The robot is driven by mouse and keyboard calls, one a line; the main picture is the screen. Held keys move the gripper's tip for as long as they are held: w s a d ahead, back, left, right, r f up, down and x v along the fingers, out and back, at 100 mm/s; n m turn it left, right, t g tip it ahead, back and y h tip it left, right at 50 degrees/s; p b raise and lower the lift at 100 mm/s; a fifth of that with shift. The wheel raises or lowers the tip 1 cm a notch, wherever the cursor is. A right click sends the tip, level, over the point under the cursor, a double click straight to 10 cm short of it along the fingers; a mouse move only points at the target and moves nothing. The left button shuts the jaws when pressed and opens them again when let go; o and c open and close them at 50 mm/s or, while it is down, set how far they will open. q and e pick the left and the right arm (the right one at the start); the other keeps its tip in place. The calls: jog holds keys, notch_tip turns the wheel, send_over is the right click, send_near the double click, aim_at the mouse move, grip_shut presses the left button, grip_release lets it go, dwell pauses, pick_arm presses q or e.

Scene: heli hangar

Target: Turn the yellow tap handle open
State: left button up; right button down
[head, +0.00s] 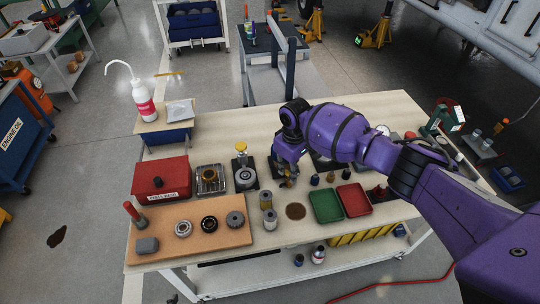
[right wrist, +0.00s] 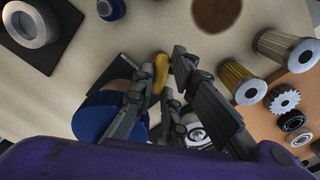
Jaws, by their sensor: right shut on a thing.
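The yellow tap handle (right wrist: 160,72) shows in the right wrist view, between the fingertips of my right gripper (right wrist: 165,70). The gripper is shut on it. A blue rounded body (right wrist: 100,120) sits beside the fingers on a black base plate (right wrist: 122,66), partly hidden by the gripper. In the head view my right gripper (head: 286,176) is over the middle of the workbench (head: 230,277), and it largely hides the tap there. My left gripper is not in view.
Metal filters (head: 266,199) and a brown disc (head: 295,211) are close in front of the gripper. A green tray (head: 326,206) and a red tray (head: 354,199) lie to the right. A red box (head: 160,178) and a wooden board (head: 160,220) are at the left.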

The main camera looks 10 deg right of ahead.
jog(key=m, duration=0.2)
jog(key=shift+a+r+m, duration=0.1)
jog(key=shift+m, duration=0.2)
jog(key=shift+w+m, duration=0.1)
jog(key=shift+m, duration=1)
jog(key=c, duration=2)
grip_release()
jog(key=shift+c, duration=0.2)
notch_tip(320, 180, up, 12)
jog(key=shift+o, duration=0.3)
